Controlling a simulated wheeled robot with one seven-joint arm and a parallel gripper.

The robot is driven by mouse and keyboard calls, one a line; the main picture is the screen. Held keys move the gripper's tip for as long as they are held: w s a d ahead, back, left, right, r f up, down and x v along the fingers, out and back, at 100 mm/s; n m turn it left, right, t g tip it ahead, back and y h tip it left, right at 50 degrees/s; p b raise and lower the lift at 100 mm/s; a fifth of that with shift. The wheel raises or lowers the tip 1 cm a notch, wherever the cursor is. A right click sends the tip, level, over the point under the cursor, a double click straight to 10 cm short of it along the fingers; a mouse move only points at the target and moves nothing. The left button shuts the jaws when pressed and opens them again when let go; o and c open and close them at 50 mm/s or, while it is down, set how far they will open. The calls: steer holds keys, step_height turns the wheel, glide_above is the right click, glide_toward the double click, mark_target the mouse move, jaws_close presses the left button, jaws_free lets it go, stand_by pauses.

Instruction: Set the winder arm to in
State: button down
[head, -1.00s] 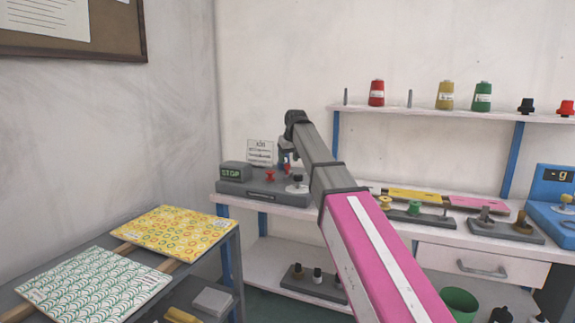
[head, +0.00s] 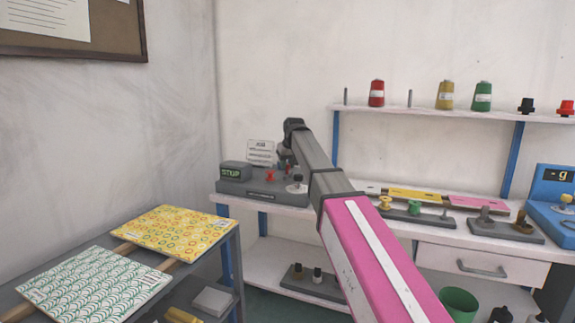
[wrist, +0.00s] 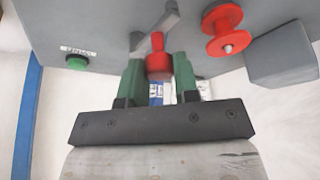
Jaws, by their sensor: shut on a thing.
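The winder is a grey unit (head: 258,190) at the left end of the wall table in the head view. Its arm shows in the wrist view as a grey lever (wrist: 163,22) with a red knob (wrist: 157,60). My gripper (wrist: 157,72) has its two green fingers shut on the red knob, one on each side. A red bobbin (wrist: 222,30) on the unit is to the right of the lever, apart from it. In the head view my own arm hides the gripper and the lever.
A dark display box (head: 236,170) stands on the unit's left end. A white card (head: 261,152) is behind it. A green button (wrist: 77,62) with a label is left in the wrist view. A shelf of fabric panels (head: 95,285) stands front left.

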steer(key=m, duration=0.1)
steer(key=a+m+h, duration=0.1)
steer(key=m, duration=0.2)
steer(key=shift+w+a+t, duration=0.3)
steer(key=shift+w, duration=0.1)
steer(key=shift+w+a+m+h, duration=0.3)
steer(key=shift+m+h, duration=0.2)
steer(key=shift+m, duration=0.5)
steer(key=shift+w+a+m+h, duration=0.25)
steer(key=shift+m+h, duration=0.25)
steer(key=shift+m, duration=0.5)
steer(key=c, duration=0.9)
jaws_free()
steer(key=shift+o, duration=0.2)
steer(key=v, duration=1.1)
steer(key=shift+w, duration=0.2)
